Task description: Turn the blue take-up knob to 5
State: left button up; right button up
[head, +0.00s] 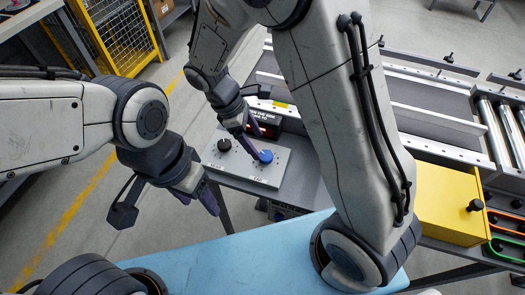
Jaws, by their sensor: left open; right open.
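The blue take-up knob (266,156) sits on the right part of a pale grey panel (215,160) on a grey bench. The scale marks around it are too small to read. My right gripper (252,149) reaches down to the panel and is open. Its fingertips are right beside the blue knob; I cannot tell whether they touch it. My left gripper (200,197) is open and empty, in front and to the left of the panel, apart from it.
A black knob (224,145) is on the panel's left part. A dark display (264,129) with red digits stands behind, partly hidden by my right arm. A conveyor (430,97) runs behind, with a yellow box (450,207) to the right. A blue surface (230,257) lies in front.

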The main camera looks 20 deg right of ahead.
aim_at(266, 155)
jog(key=x, duration=0.5)
jog(key=shift+b, duration=0.3)
grip_shut()
